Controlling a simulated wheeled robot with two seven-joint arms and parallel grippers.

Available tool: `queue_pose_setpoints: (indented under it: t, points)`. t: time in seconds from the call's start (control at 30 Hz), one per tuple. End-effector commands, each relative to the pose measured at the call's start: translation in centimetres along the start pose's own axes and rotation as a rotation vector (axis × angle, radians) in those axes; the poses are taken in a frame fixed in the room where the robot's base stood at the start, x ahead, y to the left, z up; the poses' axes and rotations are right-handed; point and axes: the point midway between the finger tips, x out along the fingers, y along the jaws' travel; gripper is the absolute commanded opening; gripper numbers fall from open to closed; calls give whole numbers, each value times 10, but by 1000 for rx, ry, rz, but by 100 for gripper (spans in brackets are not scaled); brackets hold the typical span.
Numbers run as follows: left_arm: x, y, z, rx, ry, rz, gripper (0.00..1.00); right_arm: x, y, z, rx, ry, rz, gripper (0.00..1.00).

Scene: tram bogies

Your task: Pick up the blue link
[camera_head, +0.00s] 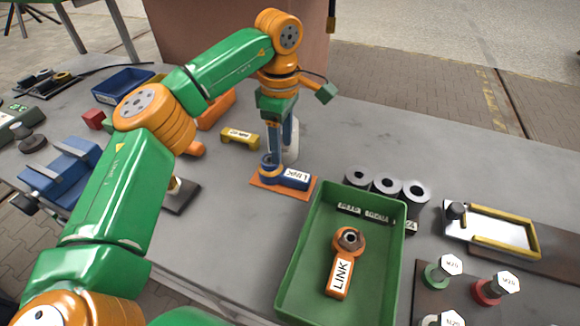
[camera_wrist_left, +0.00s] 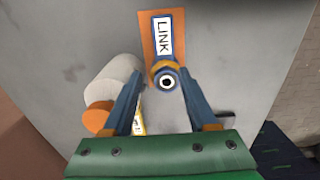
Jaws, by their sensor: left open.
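The blue link (camera_head: 297,178) lies on a flat orange pad (camera_head: 270,184) on the grey table, with a white LINK label and a round eye at one end. It also shows in the left wrist view (camera_wrist_left: 178,60), with the eye nearest my fingers. My left gripper (camera_head: 281,153) points down over the eye end and is open. In the left wrist view the fingers (camera_wrist_left: 168,92) stand on either side of the eye; I cannot tell whether they touch it. An orange link (camera_head: 341,266) with a LINK label lies in a green tray (camera_head: 292,283). My right gripper is not in view.
A white cylinder (camera_head: 291,142) stands close behind my left gripper. A yellow labelled block (camera_head: 239,138) lies to its left. Several grey rollers (camera_head: 385,184) stand behind the green tray. A yellow-framed plate (camera_head: 495,229) is at the right.

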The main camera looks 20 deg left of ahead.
Motion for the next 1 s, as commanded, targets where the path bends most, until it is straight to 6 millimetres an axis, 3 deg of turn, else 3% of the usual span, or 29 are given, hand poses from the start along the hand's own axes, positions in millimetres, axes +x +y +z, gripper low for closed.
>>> queue_pose_setpoints:
  t: [0.37,0.6,0.67,0.83,1.0]
  points:
    - [61,-3,2,-1,0,-4,58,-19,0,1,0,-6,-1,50]
    - [67,-3,2,0,-1,0,58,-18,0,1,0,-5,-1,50]
    - [67,-3,2,0,-1,0,45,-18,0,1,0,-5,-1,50]
    - [66,-3,2,0,0,0,0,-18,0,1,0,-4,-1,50]
    - [66,-3,2,0,0,0,0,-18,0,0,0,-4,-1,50]
